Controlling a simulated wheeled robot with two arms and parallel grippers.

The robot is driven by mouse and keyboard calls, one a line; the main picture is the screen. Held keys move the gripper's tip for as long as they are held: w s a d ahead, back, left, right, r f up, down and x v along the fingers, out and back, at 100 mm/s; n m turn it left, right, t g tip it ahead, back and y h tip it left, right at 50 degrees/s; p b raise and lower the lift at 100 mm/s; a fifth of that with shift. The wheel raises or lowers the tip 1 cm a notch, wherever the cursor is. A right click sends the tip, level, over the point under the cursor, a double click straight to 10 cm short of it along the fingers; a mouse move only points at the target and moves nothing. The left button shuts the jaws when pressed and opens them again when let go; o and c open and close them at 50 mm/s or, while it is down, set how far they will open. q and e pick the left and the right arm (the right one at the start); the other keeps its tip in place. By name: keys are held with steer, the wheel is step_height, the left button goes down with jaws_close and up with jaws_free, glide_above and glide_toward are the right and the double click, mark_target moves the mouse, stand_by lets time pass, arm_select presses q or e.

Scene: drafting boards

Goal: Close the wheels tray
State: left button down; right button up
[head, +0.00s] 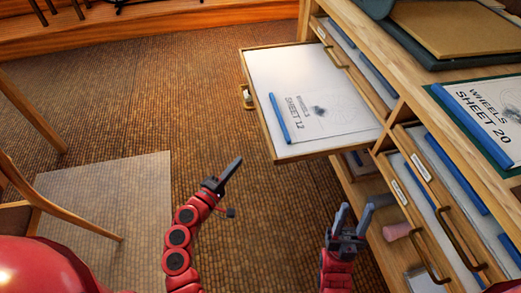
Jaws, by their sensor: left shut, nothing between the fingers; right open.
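The wheels tray (330,150) is pulled far out of the wooden cabinet at upper centre. It holds a white sheet (325,95) marked "WHEELS" and "SHEET 12", with a blue bar (279,118) along its left side. A small light-coloured knob with a brass plate (246,96) is on the tray's left outer edge. My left gripper (229,174) is shut and empty, below and left of the tray, apart from it. My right gripper (353,217) is open and empty, below the tray's near edge and left of the lower drawers.
The cabinet (405,92) fills the right side. Its top bears another sheet marked "WHEELS SHEET 20" (490,110). Lower drawers with brass handles (430,263) face my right arm. A wooden chair (60,208) and a clear floor mat (110,190) are at left. Carpet left of the tray is free.

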arm_select(q)
glide_toward(266, 140)
steer(key=w, duration=0.4)
steer(key=shift+w+d+r+b, duration=0.1)
steer(key=shift+d+r+b, duration=0.15)
steer(key=shift+d, duration=0.2)
steer(key=shift+d+r+b, duration=0.2)
steer(key=shift+d, duration=0.3)
steer(key=shift+w+d, duration=0.2)
steer(key=shift+d, duration=0.3)
